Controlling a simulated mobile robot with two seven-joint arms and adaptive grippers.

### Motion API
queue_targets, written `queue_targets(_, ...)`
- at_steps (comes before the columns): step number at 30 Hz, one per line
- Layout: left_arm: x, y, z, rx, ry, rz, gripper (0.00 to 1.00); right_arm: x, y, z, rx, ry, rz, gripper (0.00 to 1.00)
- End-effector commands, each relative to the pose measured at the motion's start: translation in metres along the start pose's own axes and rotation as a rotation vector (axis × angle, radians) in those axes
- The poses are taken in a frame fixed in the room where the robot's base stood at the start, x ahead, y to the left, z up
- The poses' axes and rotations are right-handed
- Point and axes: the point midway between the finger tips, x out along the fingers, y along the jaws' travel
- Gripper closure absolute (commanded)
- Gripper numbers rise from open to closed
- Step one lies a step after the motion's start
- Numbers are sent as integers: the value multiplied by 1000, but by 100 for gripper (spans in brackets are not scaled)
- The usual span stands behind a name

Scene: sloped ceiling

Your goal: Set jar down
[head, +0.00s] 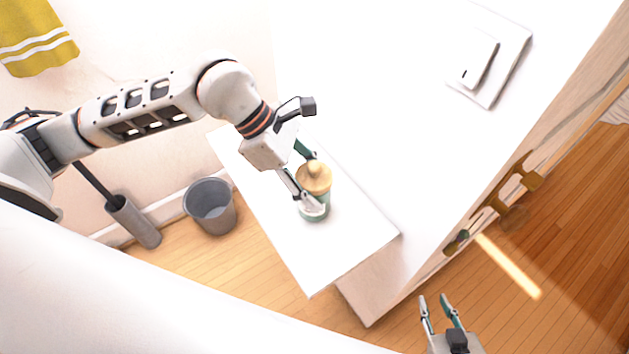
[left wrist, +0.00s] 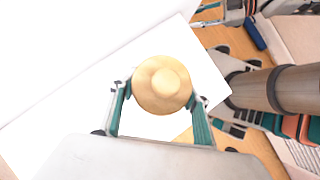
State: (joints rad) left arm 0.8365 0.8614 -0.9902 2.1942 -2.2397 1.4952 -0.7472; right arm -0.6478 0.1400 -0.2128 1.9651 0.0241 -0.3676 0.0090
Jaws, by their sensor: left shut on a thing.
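The jar (head: 314,199) has a round tan lid with a knob and a greenish body. It is upright at the white bench (head: 351,253); I cannot tell whether its base touches the surface. My left gripper (head: 308,187) is shut on the jar, with a finger on each side. In the left wrist view the lid (left wrist: 162,85) sits between the two green-and-grey fingers and hides the jar's body. My right gripper (head: 440,306) is at the bottom of the head view, its fingers apart, empty, over the wooden floor.
A grey bin (head: 211,204) and a grey cylindrical holder (head: 133,222) stand on the floor to the left. A higher white surface (head: 400,120) rises right of the bench, with a flat white object (head: 478,62) on it. The bench's front end is clear.

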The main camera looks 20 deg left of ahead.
Motion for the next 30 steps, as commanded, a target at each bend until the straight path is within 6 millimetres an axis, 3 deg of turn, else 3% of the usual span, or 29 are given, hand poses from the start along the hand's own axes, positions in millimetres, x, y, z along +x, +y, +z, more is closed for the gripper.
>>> queue_targets(8,1,1,0,2,-1,2,81,1,-1,5,0,-6,-1,72)
queue_targets(9,2,1,-1,1,-1,1,51,1,-1,5,0,-7,-1,72)
queue_targets(11,1,1,0,1,-1,2,36,1,-1,5,0,-8,-1,72)
queue_targets(23,-2,1,2,2,-1,3,36,0,0,2,0,-5,0,72)
queue_targets(30,-36,2,0,2,1,8,36,1,0,2,1,-2,0,72)
